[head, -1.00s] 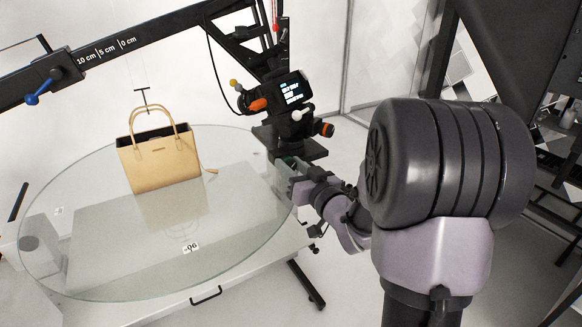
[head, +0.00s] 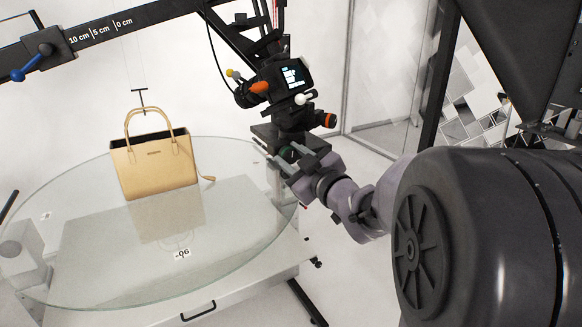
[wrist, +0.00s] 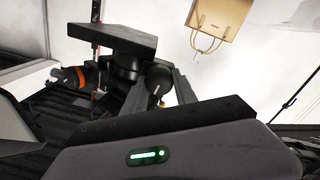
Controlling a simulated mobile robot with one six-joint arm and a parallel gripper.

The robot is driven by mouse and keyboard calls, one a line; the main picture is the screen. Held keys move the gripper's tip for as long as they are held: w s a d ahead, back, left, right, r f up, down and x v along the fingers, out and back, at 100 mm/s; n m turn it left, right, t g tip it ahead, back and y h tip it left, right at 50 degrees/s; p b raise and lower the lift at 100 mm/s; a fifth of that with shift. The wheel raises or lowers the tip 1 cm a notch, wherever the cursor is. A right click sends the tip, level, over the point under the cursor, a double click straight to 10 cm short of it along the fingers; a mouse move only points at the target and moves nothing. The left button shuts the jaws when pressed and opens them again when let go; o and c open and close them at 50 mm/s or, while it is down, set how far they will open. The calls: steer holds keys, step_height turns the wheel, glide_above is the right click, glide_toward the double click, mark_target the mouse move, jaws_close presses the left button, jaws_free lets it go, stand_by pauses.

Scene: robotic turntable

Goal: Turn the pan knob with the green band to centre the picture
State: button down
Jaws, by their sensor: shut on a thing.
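The black camera head (head: 293,75) hangs on the boom, its lit screen facing me. Below it, beside a black plate, the pan knob with the green band (head: 285,153) shows only a little green, mostly hidden by my fingers. My gripper (head: 284,160) reaches it from the lower right and is shut on it. In the wrist view, a dark round knob (wrist: 158,79) sits between my grey fingers (wrist: 158,92); no green shows on it there. A tan handbag (head: 154,166) stands upright on the glass turntable (head: 90,270); it also shows in the wrist view (wrist: 222,17).
An orange-banded knob (head: 329,120) sticks out right of the camera head, above my wrist. Levers with orange (head: 259,87), white (head: 300,98) and yellow (head: 231,73) tips are close by. The glass edge lies just left of my fingers.

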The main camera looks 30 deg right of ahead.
steer(key=shift+n+b, duration=0.5)
steer(key=shift+n, duration=0.1)
steer(key=c, duration=1)
jaws_free()
steer(key=shift+s, duration=0.1)
steer(key=s+p, duration=0.1)
steer(key=s, duration=1.6)
steer(key=shift+d+p, duration=0.25)
steer(key=shift+p, duration=0.15)
